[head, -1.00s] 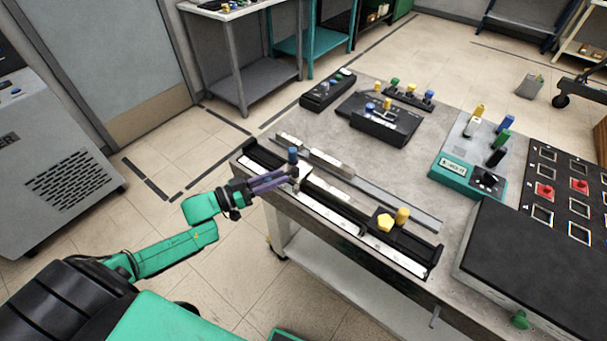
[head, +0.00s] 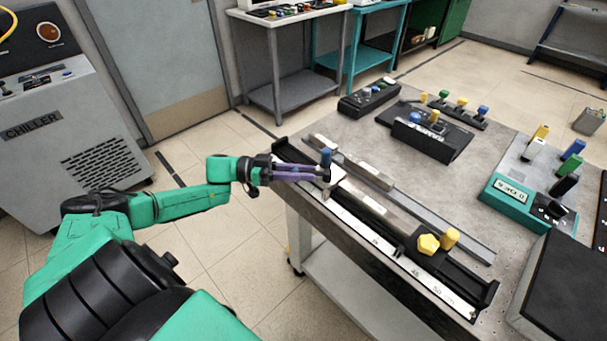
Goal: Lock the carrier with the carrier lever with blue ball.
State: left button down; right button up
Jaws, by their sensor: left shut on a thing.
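The carrier lever with blue ball (head: 326,156) stands up near the left end of the long black rail (head: 484,294). Its blue top shows above my left gripper (head: 322,174). The gripper's purple fingers reach in from the left and are shut on the lever below the top; they hide most of its stem. The pale metal carrier (head: 337,182) shows just right of and below the fingertips, on the rail. I cannot tell from here how the lever is turned against the carrier. My right gripper is not in view.
A yellow faceted knob (head: 428,243) and a yellow post (head: 450,237) sit toward the rail's right end. A white scale (head: 378,240) runs along the front. Behind are a grey bar (head: 440,222), a black box (head: 432,140) and a teal device (head: 508,207). Bare tabletop lies between.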

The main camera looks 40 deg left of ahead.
pick_arm(q)
jog(key=c, duration=0.7)
grip_release()
jog(key=b+v, duration=0.2)
jog(key=v, duration=1.2)
jog(key=shift+s+a, duration=0.2)
jog(key=shift+a, duration=0.05)
